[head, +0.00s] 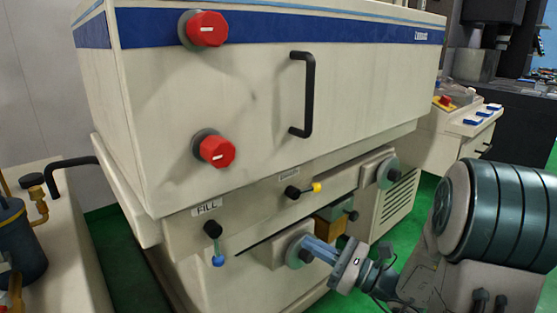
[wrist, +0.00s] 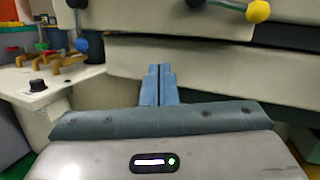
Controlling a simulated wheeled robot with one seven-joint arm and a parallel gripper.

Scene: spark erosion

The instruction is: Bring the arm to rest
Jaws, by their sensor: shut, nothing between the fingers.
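My gripper (head: 318,249) is at the lower middle of the head view, at the end of my arm that comes in from the right. Its two blue fingers are together with nothing between them. In the wrist view the shut fingers (wrist: 159,84) point away toward the cream machine front. In the head view the fingertips overlap a round grey knob on the machine's lower front; I cannot tell whether they touch it.
The cream machine (head: 250,100) fills the middle, with red knobs (head: 207,28), a black handle (head: 303,95), a blue-tipped lever (head: 216,245) and a yellow-tipped lever (head: 300,190). A bench with brass fittings (head: 37,192) stands left. Green floor (head: 425,195) shows at right.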

